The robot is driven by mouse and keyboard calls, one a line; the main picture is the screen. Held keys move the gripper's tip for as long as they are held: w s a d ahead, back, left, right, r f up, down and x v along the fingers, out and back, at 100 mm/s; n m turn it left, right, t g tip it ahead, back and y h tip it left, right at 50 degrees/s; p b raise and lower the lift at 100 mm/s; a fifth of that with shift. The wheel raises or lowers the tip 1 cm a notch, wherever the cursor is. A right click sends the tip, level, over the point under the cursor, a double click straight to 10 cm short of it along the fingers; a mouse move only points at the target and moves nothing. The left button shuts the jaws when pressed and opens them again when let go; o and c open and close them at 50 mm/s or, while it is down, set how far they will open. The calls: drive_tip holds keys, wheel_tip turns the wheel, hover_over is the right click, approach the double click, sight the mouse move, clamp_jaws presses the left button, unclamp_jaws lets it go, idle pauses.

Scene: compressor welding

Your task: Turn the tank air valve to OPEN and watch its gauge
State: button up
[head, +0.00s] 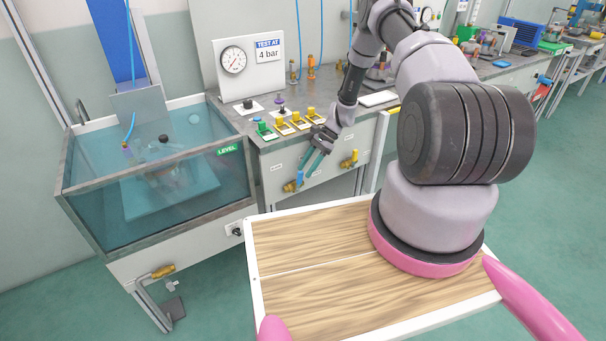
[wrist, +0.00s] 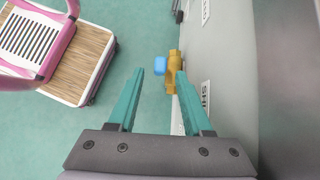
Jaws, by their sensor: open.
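A brass valve (head: 289,187) with a blue handle (head: 299,178) sits low on the bench's front panel, beside the water tank (head: 150,190). In the wrist view the blue handle (wrist: 159,65) and brass body (wrist: 174,72) show between and just beyond my fingertips. My gripper (head: 313,166) is open and empty, its teal fingers pointing down at this valve. I cannot tell whether a finger touches it. A round white gauge (head: 233,60) is on the upright panel by the "TEST AT 4 bar" sign; its needle reading is too small to tell.
A second brass valve with a yellow handle (head: 353,156) is to the right on the same panel. Small green and yellow pieces (head: 281,125) stand along the bench edge above my gripper. A wood-topped cart (head: 310,240) is in front. Small panel labels (wrist: 205,97) flank the valve.

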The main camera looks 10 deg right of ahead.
drive_tip(key=v, duration=0.7)
drive_tip(key=shift+d+r, duration=0.2)
drive_tip(key=shift+r, duration=0.05)
drive_tip(key=shift+w, duration=0.1)
